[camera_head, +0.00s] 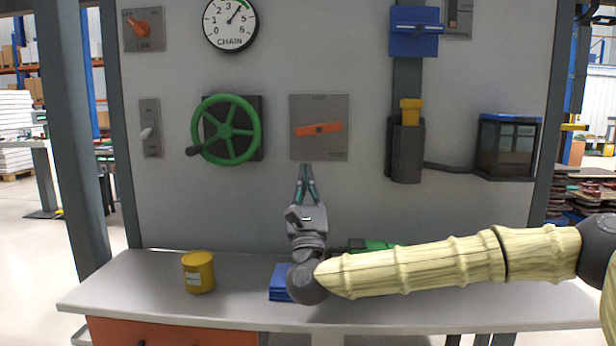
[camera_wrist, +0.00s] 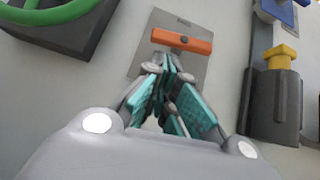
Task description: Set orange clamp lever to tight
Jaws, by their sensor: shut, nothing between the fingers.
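The orange clamp lever (camera_head: 319,129) is a flat bar on a grey square plate (camera_head: 335,103) on the upright panel. It lies nearly level, its right end slightly higher in the head view. In the wrist view the lever (camera_wrist: 182,40) is just beyond my fingertips, with a dark pivot at its middle. My gripper (camera_head: 306,168) is below the plate, pointing up at it, its teal-padded fingers shut and empty. The fingers also show in the wrist view (camera_wrist: 172,66). I cannot tell whether they touch the plate. The plate's lettering is too small to read.
A green handwheel (camera_head: 226,130) is left of the plate. A dark post with a yellow block (camera_head: 411,111) stands right of it. Below, the bench (camera_head: 130,290) holds a yellow can (camera_head: 198,271) and a blue stack (camera_head: 280,284). Another orange lever (camera_head: 140,26) is at upper left.

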